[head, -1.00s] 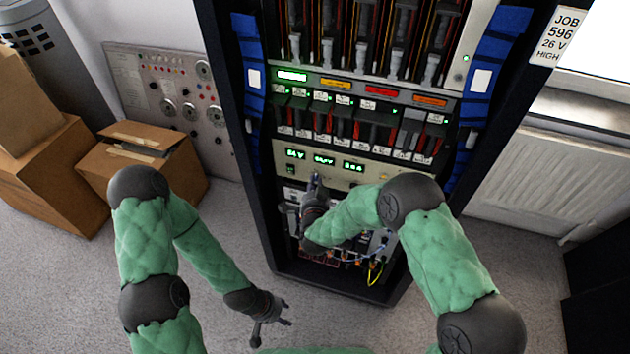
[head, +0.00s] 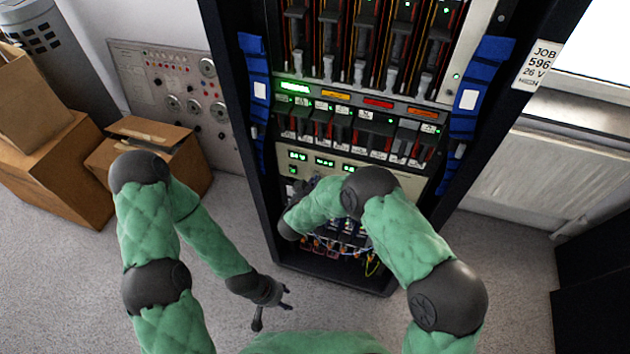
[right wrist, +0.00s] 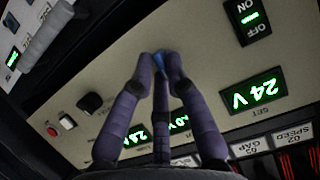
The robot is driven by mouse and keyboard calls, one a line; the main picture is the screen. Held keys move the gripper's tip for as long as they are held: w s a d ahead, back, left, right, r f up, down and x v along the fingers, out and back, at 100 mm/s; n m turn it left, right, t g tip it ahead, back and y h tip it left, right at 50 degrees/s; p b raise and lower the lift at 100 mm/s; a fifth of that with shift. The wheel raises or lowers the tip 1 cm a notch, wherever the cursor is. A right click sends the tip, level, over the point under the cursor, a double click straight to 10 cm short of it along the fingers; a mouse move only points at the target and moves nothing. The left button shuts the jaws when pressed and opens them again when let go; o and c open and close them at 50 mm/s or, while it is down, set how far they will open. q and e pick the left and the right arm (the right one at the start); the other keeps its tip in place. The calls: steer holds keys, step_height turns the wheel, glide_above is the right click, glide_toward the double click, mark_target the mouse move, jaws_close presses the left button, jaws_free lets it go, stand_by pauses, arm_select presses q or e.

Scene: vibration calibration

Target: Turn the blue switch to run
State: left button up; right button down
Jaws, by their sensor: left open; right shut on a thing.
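The blue switch (right wrist: 154,61) shows as a small blue piece between the fingertips of my right gripper (right wrist: 160,64) in the right wrist view. The fingers are shut on it at the cream control panel (right wrist: 105,75) and cover most of it, so its setting and label cannot be read. In the head view my right forearm hides the switch and most of that gripper. My left gripper (head: 273,310) is open and empty, low over the carpet in front of the rack.
The panel carries a lit ON/OFF rocker (right wrist: 252,18), a green 24 V display (right wrist: 253,91), a black knob (right wrist: 90,103) and a red button (right wrist: 66,121). Cables (head: 340,248) hang below the panel. Cardboard boxes (head: 145,160) stand left; a radiator (head: 530,180) is at right.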

steer(key=shift+n, duration=0.3)
stand_by(0.4)
steer(key=c, duration=1.2)
jaws_free()
steer(key=shift+s+a, duration=0.1)
steer(key=v, duration=1.1)
steer(key=shift+s+a+r, duration=0.1)
steer(key=shift+s+a, duration=0.1)
steer(key=shift+s, duration=0.15)
